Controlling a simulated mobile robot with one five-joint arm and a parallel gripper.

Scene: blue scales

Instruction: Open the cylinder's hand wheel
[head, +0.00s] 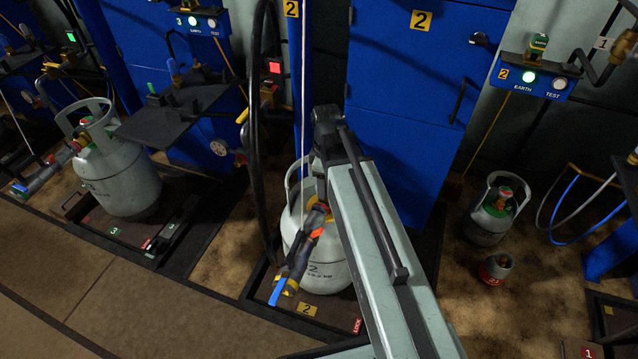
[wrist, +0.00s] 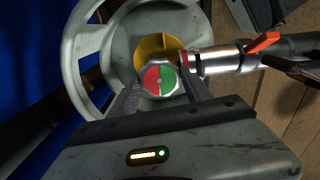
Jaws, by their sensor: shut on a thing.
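The hand wheel (wrist: 152,81) is a hexagonal knob with a half red, half green face, at the middle of the wrist view. My gripper (wrist: 161,88) has one finger on each side of it and is shut on it. A yellow collar (wrist: 158,46) shows just behind the wheel. The grey cylinder (head: 318,270) stands on scale 2 in the head view, partly behind my arm. Its pale guard ring (wrist: 88,45) curves around the valve in the wrist view. My gripper and the wheel are hidden behind my arm in the head view.
A filling coupling (wrist: 222,62) with an orange lever (wrist: 264,43) joins the valve from the right. Another cylinder (head: 122,182) stands on scale 3 at left. A small cylinder (head: 490,217) and a smaller canister (head: 495,268) stand on the floor at right. A blue cabinet (head: 412,110) rises behind.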

